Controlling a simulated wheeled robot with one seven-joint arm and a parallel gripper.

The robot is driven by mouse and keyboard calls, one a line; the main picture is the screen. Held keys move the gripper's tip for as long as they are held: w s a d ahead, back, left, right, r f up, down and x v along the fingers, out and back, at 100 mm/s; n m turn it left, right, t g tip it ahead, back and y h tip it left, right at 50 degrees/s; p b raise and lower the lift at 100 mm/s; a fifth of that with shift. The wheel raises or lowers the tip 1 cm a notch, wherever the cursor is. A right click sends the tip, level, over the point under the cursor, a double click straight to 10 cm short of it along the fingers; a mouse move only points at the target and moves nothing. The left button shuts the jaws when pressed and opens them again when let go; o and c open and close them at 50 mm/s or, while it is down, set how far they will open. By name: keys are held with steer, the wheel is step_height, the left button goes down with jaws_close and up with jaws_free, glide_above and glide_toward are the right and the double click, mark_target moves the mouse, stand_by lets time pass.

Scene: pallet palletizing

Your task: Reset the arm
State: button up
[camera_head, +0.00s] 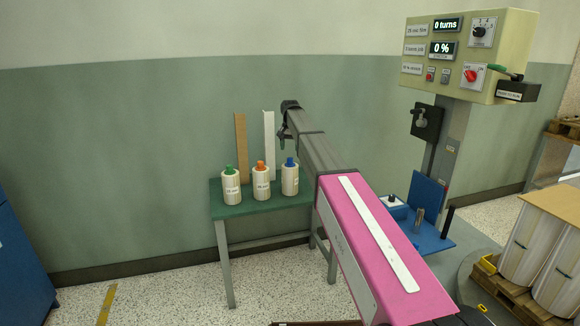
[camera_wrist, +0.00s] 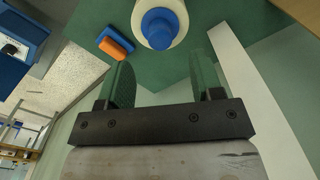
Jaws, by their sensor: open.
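My gripper (camera_head: 283,136) is at the end of my outstretched arm, above the back right of the green table (camera_head: 232,206). In the wrist view my gripper (camera_wrist: 163,82) has its two fingers apart with nothing between them. The blue-topped film roll (camera_head: 290,182) stands upright on the table below the gripper. It also shows in the wrist view (camera_wrist: 160,25), just beyond the fingertips and apart from them. The orange-topped roll (camera_head: 261,185) and green-topped roll (camera_head: 231,187) stand to its left.
A white corner board (camera_head: 268,145) and a brown one (camera_head: 241,145) stand upright behind the rolls. A small orange and blue object (camera_wrist: 116,42) shows in the wrist view. The control panel (camera_head: 468,58) reads 0 turns and 0 %. A loaded pallet (camera_head: 500,290) is at right.

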step_height(320, 180, up, 3)
steer(key=shift+r, duration=0.1)
steer(key=shift+s+d, duration=0.1)
steer(key=shift+s, duration=0.1)
steer(key=s+d+f+n, duration=0.1)
steer(key=s+d+f, duration=0.4)
steer(key=s+f, duration=0.5)
steer(key=s+d+f, duration=0.5)
steer(key=s+f, duration=0.5)
steer(key=f, duration=0.1)
steer(key=s+d+f, duration=0.2)
steer(key=s+f, duration=0.1)
steer(key=s, duration=0.4)
steer(key=s+d+f+n, duration=0.1)
steer(key=s+f, duration=0.3)
steer(key=s, duration=0.4)
steer(key=s+d+f, duration=0.3)
steer(key=s+f, duration=0.1)
steer(key=s, duration=0.3)
steer(key=shift+s+d+f+n, duration=0.25)
steer(key=shift+s+d+n, duration=0.05)
steer(key=shift+s+n, duration=0.1)
